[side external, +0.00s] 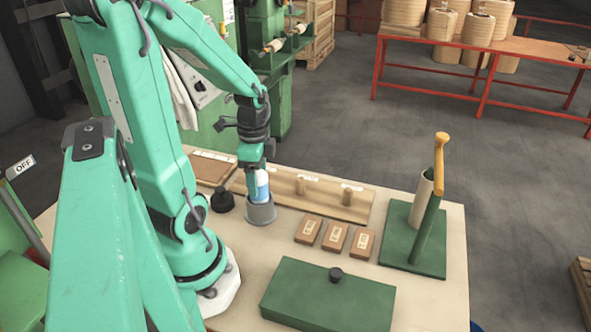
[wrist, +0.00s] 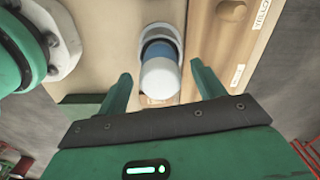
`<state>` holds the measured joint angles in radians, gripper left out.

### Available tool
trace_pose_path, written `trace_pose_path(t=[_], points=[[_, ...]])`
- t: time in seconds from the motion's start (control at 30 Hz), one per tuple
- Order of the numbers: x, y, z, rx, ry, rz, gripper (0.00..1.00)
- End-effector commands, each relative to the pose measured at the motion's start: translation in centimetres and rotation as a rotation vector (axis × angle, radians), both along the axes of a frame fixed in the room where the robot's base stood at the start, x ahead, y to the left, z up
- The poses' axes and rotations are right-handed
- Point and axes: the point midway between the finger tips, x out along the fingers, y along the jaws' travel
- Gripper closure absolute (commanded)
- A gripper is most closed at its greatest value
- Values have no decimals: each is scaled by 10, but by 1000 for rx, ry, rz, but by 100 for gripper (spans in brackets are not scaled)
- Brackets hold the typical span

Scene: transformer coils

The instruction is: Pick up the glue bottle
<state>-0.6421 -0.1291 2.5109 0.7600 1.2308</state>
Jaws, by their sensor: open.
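The glue bottle, white with a blue band, stands upright in a grey round holder (side external: 261,214) on the table. In the side view the bottle (side external: 262,186) is directly below my gripper (side external: 258,168), whose fingers are small and partly hidden there. In the wrist view my gripper (wrist: 161,72) is open. The white top of the bottle (wrist: 160,78) shows between the two fingertips, with a gap on each side. The holder's rim (wrist: 176,42) shows beyond it. The bottle's lower end is hidden inside the holder.
A wooden board with pegs (side external: 330,201) lies just behind the holder. A black knobbed piece (side external: 222,201) stands to its left. Several small brown blocks (side external: 335,237) lie to the right. A green lidded box (side external: 325,296) is in front, and a green stand (side external: 420,240) is at right.

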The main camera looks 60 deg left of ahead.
Motion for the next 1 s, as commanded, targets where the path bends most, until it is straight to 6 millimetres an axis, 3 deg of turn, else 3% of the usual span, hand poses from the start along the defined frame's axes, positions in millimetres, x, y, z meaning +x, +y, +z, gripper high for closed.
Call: trace_pose_path(t=[0.33, 0.6, 1.0], points=[[0, 0, 0, 0, 0, 0, 32], [0, 0, 0, 0, 0, 0, 83], [0, 0, 3, 1, -2, 0, 83]])
